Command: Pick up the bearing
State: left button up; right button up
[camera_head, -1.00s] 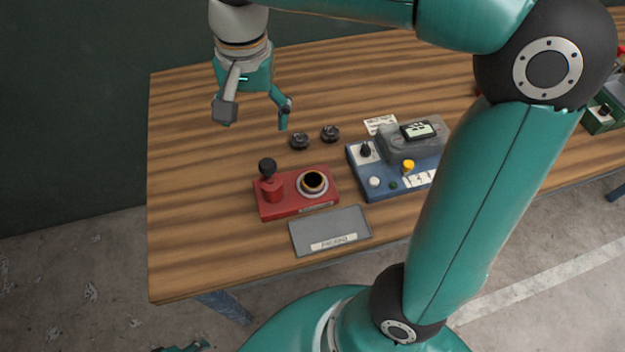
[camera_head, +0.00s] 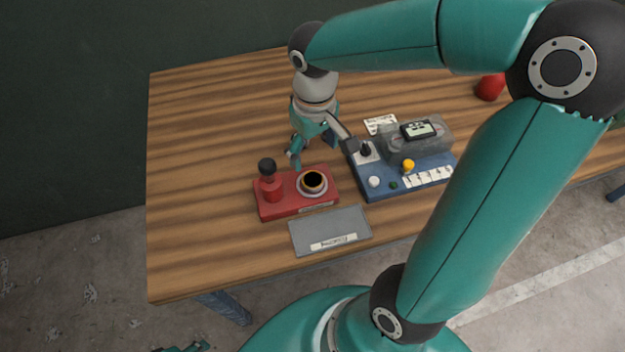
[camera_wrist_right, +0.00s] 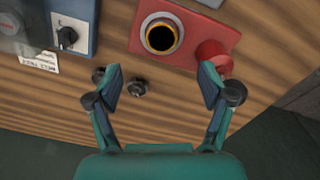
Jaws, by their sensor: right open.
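My right gripper (camera_head: 322,152) is open and points down over the table, just behind the red fixture. It also shows open in the right wrist view (camera_wrist_right: 160,80), with nothing between its fingers. Two small dark round parts, which look like the bearings, lie on the wood in that view. One bearing (camera_wrist_right: 137,88) lies between the fingers' lines of sight, nearer the left finger. The other bearing (camera_wrist_right: 98,75) is partly covered by that finger. In the head view the gripper hides both.
The red fixture (camera_head: 320,202) holds a dark-centred ring (camera_head: 312,182) and a red post with a black knob (camera_head: 267,165). A grey labelled tray (camera_head: 330,225) lies in front. A blue tester (camera_head: 385,189) stands to the right. The table's left side (camera_head: 200,200) is clear.

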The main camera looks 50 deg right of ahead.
aim_at(312, 179)
notch_tip(312, 179, down, 10)
jog(key=shift+w+a+r, duration=0.1)
jog(key=shift+w, duration=0.05)
dwell(0.4)
jog(key=shift+c, duration=0.2)
jog(key=c, duration=1.5)
jog(key=shift+o, duration=0.2)
jog(key=shift+p, duration=0.3)
jog(key=shift+r, duration=0.15)
